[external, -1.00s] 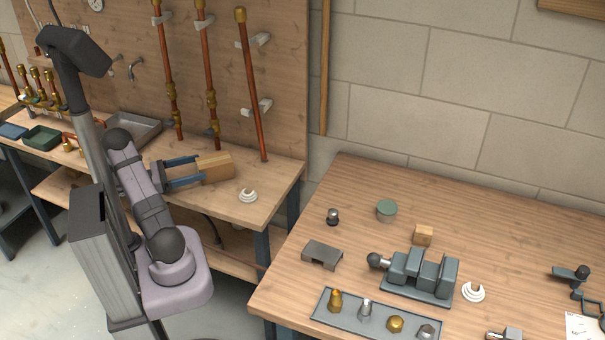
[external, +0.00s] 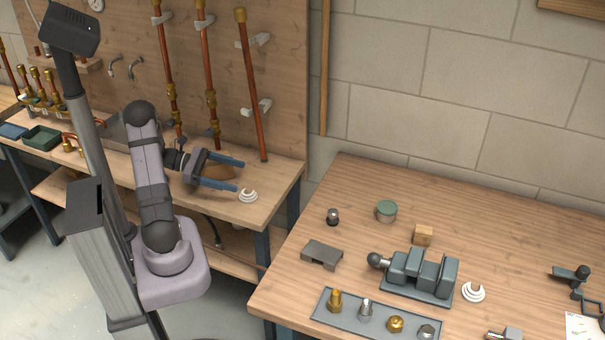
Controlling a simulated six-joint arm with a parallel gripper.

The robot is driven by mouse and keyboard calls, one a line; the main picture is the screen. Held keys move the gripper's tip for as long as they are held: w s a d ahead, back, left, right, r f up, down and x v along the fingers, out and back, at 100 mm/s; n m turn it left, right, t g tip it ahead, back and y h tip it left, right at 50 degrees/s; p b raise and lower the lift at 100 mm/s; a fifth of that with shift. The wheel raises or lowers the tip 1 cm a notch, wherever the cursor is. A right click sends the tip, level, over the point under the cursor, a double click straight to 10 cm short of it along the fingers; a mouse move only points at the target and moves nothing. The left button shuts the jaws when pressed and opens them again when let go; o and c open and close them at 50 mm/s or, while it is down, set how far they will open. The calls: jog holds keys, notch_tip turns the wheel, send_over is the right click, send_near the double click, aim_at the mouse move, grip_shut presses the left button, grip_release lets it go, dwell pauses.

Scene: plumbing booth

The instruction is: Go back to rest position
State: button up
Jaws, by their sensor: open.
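My gripper (external: 238,176) is over the right part of the back bench (external: 270,180). Its two blue fingers are spread apart and point right. A brown rounded shape (external: 218,172) shows between the fingers, partly hidden by them. I cannot tell what it is, or whether it touches them. My arm is raised from its base and bent at the elbow, with the forearm reaching over the bench.
A white coiled roll (external: 248,196) lies close to the lower fingertip. Copper pipes (external: 251,90) stand on the wooden panel behind. The right workbench (external: 300,285) holds a vise (external: 420,273), a tray of fittings (external: 350,325) and a small wooden block (external: 423,235).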

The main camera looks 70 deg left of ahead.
jog(key=d+m+g, duration=0.1)
jog(key=d, duration=0.2)
jog(key=w+d+m+g+h+p, duration=0.1)
jog(key=d+m+g, duration=0.1)
jog(key=d, duration=0.1)
jog(key=w+d+m+g+h+p, duration=0.1)
jog(key=d, duration=0.1)
jog(key=shift+d+r+m+g, duration=0.3)
jog(key=shift+d+g, duration=0.1)
jog(key=s+d+r+m+g+y+p, duration=0.2)
jog(key=d+m+g+y+p, duration=0.2)
jog(key=d+m, duration=0.4)
jog(key=s+d+r+m+g+y+p, duration=0.2)
jog(key=d+m+g+y+p, duration=0.2)
jog(key=m, duration=1.2)
jog(key=d+p, duration=0.2)
jog(key=d, duration=0.2)
jog(key=shift+s+d+r+m+g+y+p, duration=0.2)
jog(key=shift+s+d+m+g+y+p, duration=0.1)
jog(key=shift+s+y+p, duration=0.1)
